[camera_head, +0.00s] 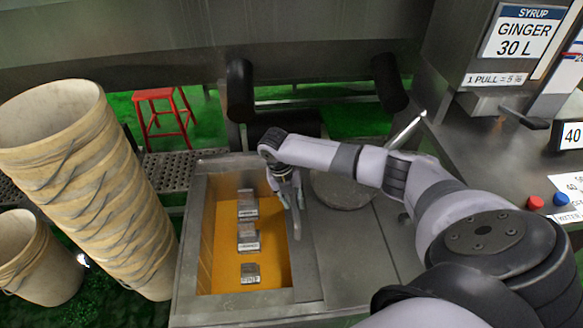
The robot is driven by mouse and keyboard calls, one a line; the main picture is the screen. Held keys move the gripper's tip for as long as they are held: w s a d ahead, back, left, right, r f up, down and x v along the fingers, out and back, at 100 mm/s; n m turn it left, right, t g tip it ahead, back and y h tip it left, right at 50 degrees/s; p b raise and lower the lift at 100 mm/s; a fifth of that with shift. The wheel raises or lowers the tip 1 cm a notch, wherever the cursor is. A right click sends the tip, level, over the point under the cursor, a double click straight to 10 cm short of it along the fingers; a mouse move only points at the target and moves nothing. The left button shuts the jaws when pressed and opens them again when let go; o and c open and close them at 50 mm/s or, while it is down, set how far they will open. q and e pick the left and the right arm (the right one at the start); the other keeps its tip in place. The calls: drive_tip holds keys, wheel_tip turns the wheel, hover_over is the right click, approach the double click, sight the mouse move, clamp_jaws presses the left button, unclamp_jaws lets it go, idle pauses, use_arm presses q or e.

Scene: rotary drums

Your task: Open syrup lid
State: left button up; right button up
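The syrup dispenser (470,60) is at the upper right, with a sign (523,34) reading SYRUP GINGER 30 L. I cannot make out which part is its lid. My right gripper (293,203) points down at the right rim of an open rectangular bin (188,235), well left of the dispenser. A narrow grey bar (296,225) shows at its fingertips. The fingers are small and partly overlap the bar, so I cannot tell whether they touch it or are shut on it. My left gripper is not in view.
The bin has an orange inside with small labelled grey blocks (249,236). A round grey disc (342,189) lies behind my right forearm. Stacked buckets (80,150) stand at left, a red stool (165,115) behind. Red (535,202) and blue (561,199) buttons are at right.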

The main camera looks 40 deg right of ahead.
drive_tip(key=shift+o, duration=1.2)
drive_tip(key=shift+r, duration=0.15)
wheel_tip(320, 180, up, 12)
drive_tip(key=w+a, duration=0.1)
drive_tip(key=a, duration=0.1)
drive_tip(key=shift+f, duration=0.25)
drive_tip(key=shift+f, duration=0.1)
